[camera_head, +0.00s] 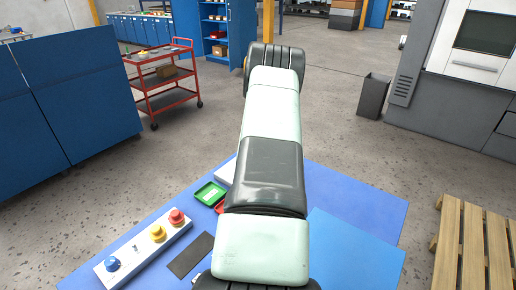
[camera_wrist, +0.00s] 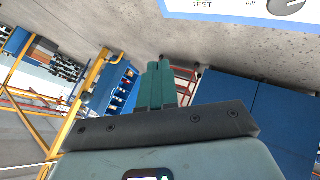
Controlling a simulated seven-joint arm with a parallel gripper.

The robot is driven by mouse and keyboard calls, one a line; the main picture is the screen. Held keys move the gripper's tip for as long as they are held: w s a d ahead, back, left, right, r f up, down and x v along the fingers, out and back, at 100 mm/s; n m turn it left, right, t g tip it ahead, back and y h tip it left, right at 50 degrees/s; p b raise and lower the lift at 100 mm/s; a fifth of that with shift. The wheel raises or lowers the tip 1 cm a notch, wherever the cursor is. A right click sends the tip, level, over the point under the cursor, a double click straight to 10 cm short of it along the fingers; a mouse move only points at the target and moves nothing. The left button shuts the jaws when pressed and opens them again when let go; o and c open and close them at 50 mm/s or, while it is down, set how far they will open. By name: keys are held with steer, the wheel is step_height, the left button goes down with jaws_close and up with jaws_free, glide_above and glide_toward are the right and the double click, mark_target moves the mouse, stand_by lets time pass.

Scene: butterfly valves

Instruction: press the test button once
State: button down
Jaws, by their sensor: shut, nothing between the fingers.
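A white panel (camera_wrist: 245,8) with the printed word TEST and a dark round dial or knob (camera_wrist: 290,5) cuts into the top right of the wrist view. No button shows on the visible strip of it. My gripper (camera_wrist: 161,64) shows as two green fingers pressed together, empty. The fingertips are apart from the panel in the picture, below and left of the lettering. In the head view a long white box (camera_head: 140,252) carries a blue button (camera_head: 112,263), a yellow one (camera_head: 157,232) and a red one (camera_head: 176,216); their labels are unreadable. My arm hides my gripper there.
The box stands on a blue table (camera_head: 352,199). A green tray (camera_head: 209,194) and a dark flat piece (camera_head: 190,255) lie beside it. My arm covers the table's middle. A red cart (camera_head: 165,100), a dark bin (camera_head: 373,96) and a wooden pallet (camera_head: 472,245) stand around.

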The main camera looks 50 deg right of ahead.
steer(key=shift+f, duration=4.2)
steer(key=shift+f, duration=0.45)
steer(key=shift+f, duration=0.45)
steer(key=shift+r, duration=0.9)
steer(key=shift+r, duration=0.1)
steer(key=shift+r, duration=2.4)
